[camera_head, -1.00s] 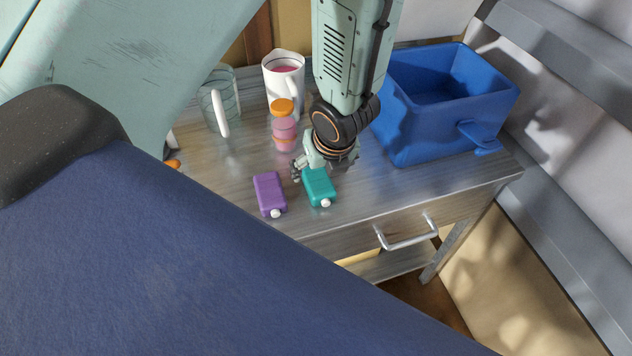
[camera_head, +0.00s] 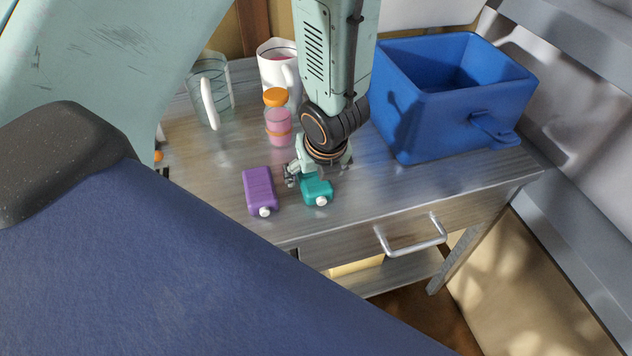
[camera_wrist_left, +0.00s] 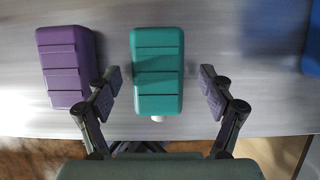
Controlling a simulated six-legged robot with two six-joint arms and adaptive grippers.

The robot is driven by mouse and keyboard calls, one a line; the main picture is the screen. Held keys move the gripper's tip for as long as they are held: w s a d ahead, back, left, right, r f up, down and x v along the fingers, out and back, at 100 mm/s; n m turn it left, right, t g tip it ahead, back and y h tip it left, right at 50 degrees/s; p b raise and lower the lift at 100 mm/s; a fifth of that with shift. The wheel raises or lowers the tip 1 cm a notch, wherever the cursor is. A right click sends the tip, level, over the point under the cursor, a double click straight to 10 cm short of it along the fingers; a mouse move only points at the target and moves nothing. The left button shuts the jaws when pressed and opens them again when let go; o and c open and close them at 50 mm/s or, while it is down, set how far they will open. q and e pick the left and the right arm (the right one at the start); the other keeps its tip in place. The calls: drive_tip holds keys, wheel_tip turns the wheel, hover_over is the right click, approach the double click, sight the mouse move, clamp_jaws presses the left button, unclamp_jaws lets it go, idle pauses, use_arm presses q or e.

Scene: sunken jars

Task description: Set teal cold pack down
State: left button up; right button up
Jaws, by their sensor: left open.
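The teal cold pack (camera_head: 317,191) lies on the metal table near its front edge, its white cap toward that edge. My left gripper (camera_head: 318,174) is just above it and hides its far part in the head view. In the left wrist view the teal cold pack (camera_wrist_left: 157,72) shows whole, between and beyond the two spread fingers of the left gripper (camera_wrist_left: 160,92). Gaps show on both sides of the pack, so the fingers do not touch it. My right gripper is not in view.
A purple cold pack (camera_head: 260,190) lies close left of the teal one. A jar with an orange lid (camera_head: 278,118), a white mug (camera_head: 272,66) and a glass jug (camera_head: 222,92) stand behind. A blue bin (camera_head: 450,117) stands right. The table front right of the teal pack is clear.

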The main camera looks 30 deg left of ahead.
use_arm(q)
drive_tip(key=shift+s+a+r, duration=0.1)
drive_tip(key=shift+s+a, duration=0.1)
drive_tip(key=shift+w+d, duration=0.15)
drive_tip(key=shift+d, duration=0.05)
drive_tip(key=shift+f, duration=0.2)
drive_tip(key=shift+a+f, duration=0.1)
drive_tip(key=shift+a, duration=0.05)
drive_tip(key=shift+b, duration=0.3)
